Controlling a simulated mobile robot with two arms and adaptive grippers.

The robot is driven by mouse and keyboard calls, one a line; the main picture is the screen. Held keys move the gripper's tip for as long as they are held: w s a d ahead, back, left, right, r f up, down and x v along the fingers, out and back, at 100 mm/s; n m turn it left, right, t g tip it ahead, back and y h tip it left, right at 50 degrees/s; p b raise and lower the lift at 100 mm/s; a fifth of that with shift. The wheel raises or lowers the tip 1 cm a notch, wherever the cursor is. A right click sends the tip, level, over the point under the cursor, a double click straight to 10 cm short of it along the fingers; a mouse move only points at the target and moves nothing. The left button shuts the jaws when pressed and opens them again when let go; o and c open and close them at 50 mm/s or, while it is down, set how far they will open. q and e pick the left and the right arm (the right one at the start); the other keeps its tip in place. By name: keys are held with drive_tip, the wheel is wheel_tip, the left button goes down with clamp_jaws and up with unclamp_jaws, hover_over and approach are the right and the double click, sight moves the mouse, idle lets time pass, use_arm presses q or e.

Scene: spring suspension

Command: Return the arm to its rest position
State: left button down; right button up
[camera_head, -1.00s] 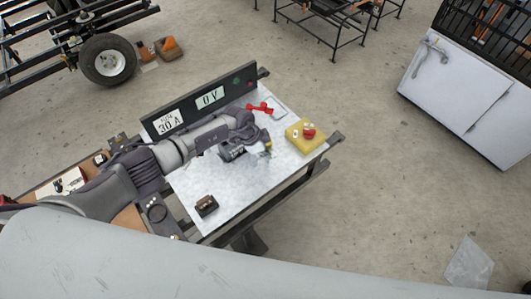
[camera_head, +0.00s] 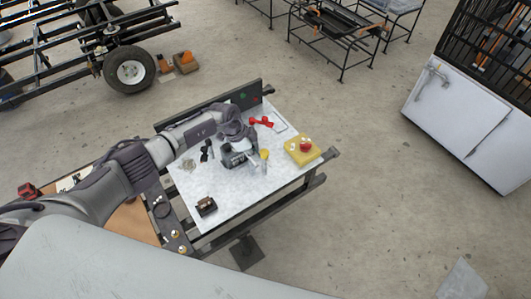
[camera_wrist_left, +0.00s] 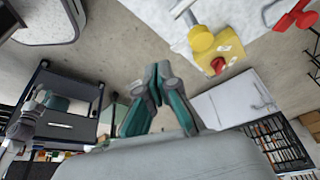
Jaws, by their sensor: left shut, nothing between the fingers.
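My left arm (camera_head: 130,170) reaches in from the left in the head view, over the light worktable (camera_head: 235,195). My left gripper (camera_head: 252,163) is above the tabletop, left of the yellow box with a red button (camera_head: 303,150). In the left wrist view its two fingers (camera_wrist_left: 158,72) are together with nothing between them. The yellow box (camera_wrist_left: 222,52) lies beyond the fingertips there, up and to the right. My right gripper is in neither view.
A red part (camera_head: 262,122) and a small dark brown block (camera_head: 206,206) are on the table. A black panel (camera_head: 248,95) stands along its back edge, partly behind my arm. A white cabinet (camera_head: 455,130) stands to the right, with open floor (camera_head: 385,190) between.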

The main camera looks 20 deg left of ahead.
use_arm(q)
drive_tip(key=s+d+f+n+t+h+b, duration=0.2)
drive_tip(key=s+d+f+t+b, duration=0.15)
drive_tip(key=f, duration=0.55)
drive_tip(key=s+d+f+n+t+h+b, duration=0.25)
drive_tip(key=s+f, duration=0.25)
drive_tip(key=f, duration=0.3)
drive_tip(key=s+a+f+n+y+b, duration=0.2)
drive_tip(key=s+a+f+n+y, duration=0.15)
drive_tip(key=s+f, duration=0.45)
drive_tip(key=s+a+f+n+y+b, duration=0.1)
drive_tip(key=s+a+f+n+y, duration=0.15)
drive_tip(key=s+a+f, duration=0.45)
drive_tip(key=s+f+g+y+b, duration=0.1)
drive_tip(key=s+f+g, duration=0.2)
drive_tip(key=s, duration=1.1)
drive_tip(key=s+f+n+g+y+b, duration=0.1)
drive_tip(key=s+f+g, duration=0.2)
drive_tip(key=s+f, duration=0.4)
drive_tip(key=s+a, duration=0.1)
drive_tip(key=s, duration=0.6)
drive_tip(key=shift+f+g+y+b, duration=0.3)
drive_tip(key=shift+f+y+b, duration=0.05)
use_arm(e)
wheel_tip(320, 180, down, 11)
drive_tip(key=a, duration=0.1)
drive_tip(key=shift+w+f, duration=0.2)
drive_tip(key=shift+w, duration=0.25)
